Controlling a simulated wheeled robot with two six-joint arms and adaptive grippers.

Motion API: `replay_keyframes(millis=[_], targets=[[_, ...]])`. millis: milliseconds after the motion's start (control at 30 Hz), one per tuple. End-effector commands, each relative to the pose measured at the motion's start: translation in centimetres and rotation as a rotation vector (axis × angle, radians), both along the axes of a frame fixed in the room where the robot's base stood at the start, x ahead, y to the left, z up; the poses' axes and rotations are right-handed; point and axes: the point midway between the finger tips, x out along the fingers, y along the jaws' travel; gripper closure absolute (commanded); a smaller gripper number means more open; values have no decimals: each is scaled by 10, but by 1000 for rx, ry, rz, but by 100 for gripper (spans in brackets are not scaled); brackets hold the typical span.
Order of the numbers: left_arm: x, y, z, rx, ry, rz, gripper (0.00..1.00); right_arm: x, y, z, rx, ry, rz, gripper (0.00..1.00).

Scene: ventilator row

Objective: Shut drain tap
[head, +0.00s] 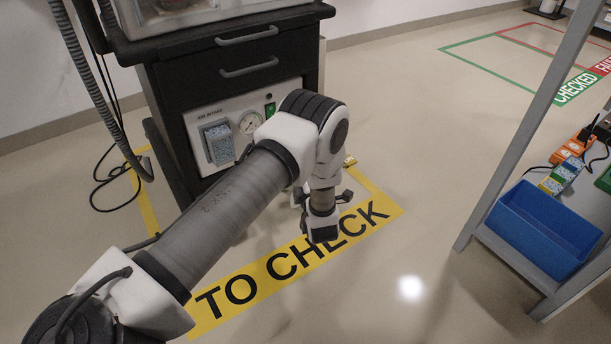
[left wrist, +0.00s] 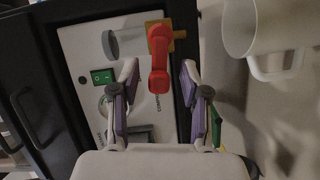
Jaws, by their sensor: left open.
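The drain tap shows in the left wrist view as a red lever handle (left wrist: 160,62) on a brass fitting (left wrist: 178,40) at the edge of a pale panel. The lever lies along the picture's vertical, across the line of the brass fitting. My left gripper (left wrist: 158,76) is open, with one finger on each side of the lever in the picture. I see no clear contact; the depth gap is hard to judge. In the head view my left arm hides the tap in front of the black ventilator cart (head: 235,50). My right gripper is not in view.
The cart panel has a gauge (head: 250,122), a blue-grey filter (head: 218,142) and a green switch (left wrist: 102,77). A white jug-like vessel (left wrist: 262,35) stands beside the tap. A shelf with a blue bin (head: 541,228) is at the right. The floor between is clear.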

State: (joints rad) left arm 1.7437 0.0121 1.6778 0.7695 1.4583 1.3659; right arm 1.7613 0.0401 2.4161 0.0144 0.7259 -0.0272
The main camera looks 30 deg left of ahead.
Motion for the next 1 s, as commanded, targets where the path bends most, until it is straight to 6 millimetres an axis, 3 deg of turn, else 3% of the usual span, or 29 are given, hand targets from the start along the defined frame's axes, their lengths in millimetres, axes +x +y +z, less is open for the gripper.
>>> replay_keyframes(millis=[133, 167, 267, 300, 667, 1000], targets=[[0, 0, 1, 0, 0, 0, 54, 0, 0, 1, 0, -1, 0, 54], [0, 0, 1, 0, 0, 0, 61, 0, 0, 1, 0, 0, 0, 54], [0, 0, 1, 0, 0, 0, 97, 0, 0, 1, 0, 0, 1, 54], [0, 0, 1, 0, 0, 0, 100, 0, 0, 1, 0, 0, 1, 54], [0, 0, 3, 7, 18, 0, 100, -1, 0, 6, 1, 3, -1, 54], [2, -1, 15, 66, 164, -1, 100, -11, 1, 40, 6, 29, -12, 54]])
